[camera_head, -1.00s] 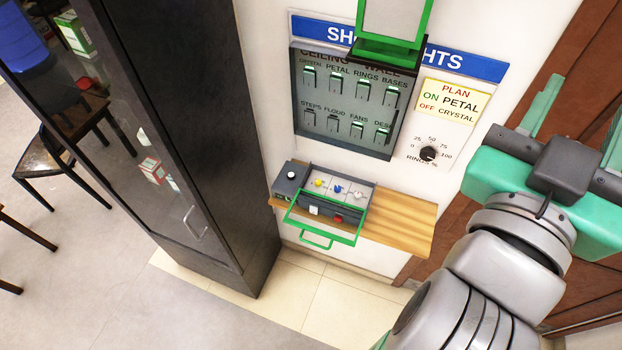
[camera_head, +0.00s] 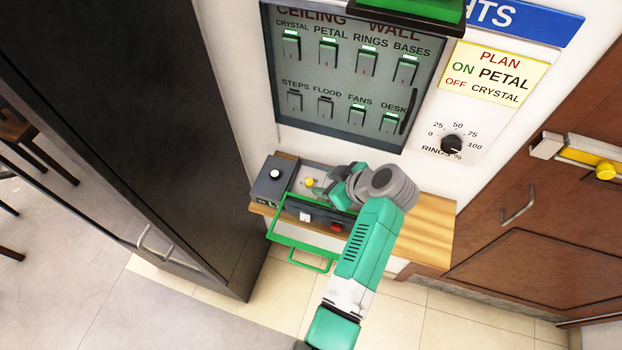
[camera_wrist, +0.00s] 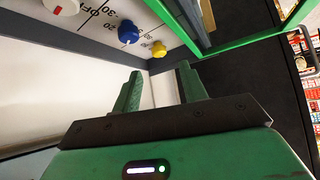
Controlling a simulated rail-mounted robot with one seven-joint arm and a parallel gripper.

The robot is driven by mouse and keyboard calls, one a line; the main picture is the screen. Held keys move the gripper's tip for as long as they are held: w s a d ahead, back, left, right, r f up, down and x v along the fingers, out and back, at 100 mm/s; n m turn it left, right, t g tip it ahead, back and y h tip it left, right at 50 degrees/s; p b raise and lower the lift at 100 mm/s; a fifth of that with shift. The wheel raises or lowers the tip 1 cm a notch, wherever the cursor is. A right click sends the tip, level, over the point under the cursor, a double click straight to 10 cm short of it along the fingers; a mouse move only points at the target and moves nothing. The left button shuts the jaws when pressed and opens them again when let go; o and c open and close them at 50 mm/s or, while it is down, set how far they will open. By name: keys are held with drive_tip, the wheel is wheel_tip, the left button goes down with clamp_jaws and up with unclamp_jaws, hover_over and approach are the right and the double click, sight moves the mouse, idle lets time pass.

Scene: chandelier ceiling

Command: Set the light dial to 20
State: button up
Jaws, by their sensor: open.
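In the head view, a grey control box (camera_head: 269,182) with an open green-framed cover (camera_head: 275,235) sits on a wooden shelf (camera_head: 431,232). Its yellow knob (camera_head: 309,182) shows; my arm hides the others. The wrist view shows the yellow knob (camera_wrist: 158,49), a blue knob (camera_wrist: 128,34) and a white knob (camera_wrist: 60,6) beside printed marks including OFF, 20 and 30. My gripper (camera_wrist: 157,84) is open and empty, its fingers apart from the knobs. A black RINGS % dial (camera_head: 451,145), marked 0 to 100, is on the wall. I cannot tell which is the light dial.
A grey panel of labelled switches (camera_head: 345,75) is on the wall above the box. A tall black cabinet (camera_head: 130,130) stands close on the left. A brown door (camera_head: 530,195) is on the right. The green cover frame lies close to my gripper.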

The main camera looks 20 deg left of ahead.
sight(309, 182)
drive_tip(key=x, duration=0.6)
drive_tip(key=shift+r, duration=0.1)
clamp_jaws()
drive_tip(key=shift+m, duration=0.3)
drive_tip(key=m+t+p, duration=0.1)
drive_tip(key=m+t+h+p, duration=0.1)
drive_tip(key=shift+s+a+r+m+p, duration=0.1)
drive_tip(key=shift+s+r+m+p, duration=0.05)
drive_tip(key=shift+s+m+p, duration=0.15)
drive_tip(key=m+t+h+p, duration=0.2)
drive_tip(key=m, duration=0.1)
drive_tip(key=shift+s+a+r+m+p, duration=0.1)
drive_tip(key=shift+s+a+m+p, duration=0.05)
drive_tip(key=shift+a+m+p, duration=0.15)
drive_tip(key=m+t+h+p, duration=0.1)
drive_tip(key=m+h+p, duration=0.1)
drive_tip(key=m, duration=0.1)
drive_tip(key=shift+s+a, duration=0.1)
drive_tip(key=shift+a, duration=0.1)
drive_tip(key=shift+a+m+t+h+p, duration=0.1)
drive_tip(key=shift+m+t+h+p, duration=0.2)
drive_tip(key=shift+m+t+h, duration=0.35)
drive_tip(key=shift+f+m+h, duration=0.25)
drive_tip(key=shift+m, duration=0.3)
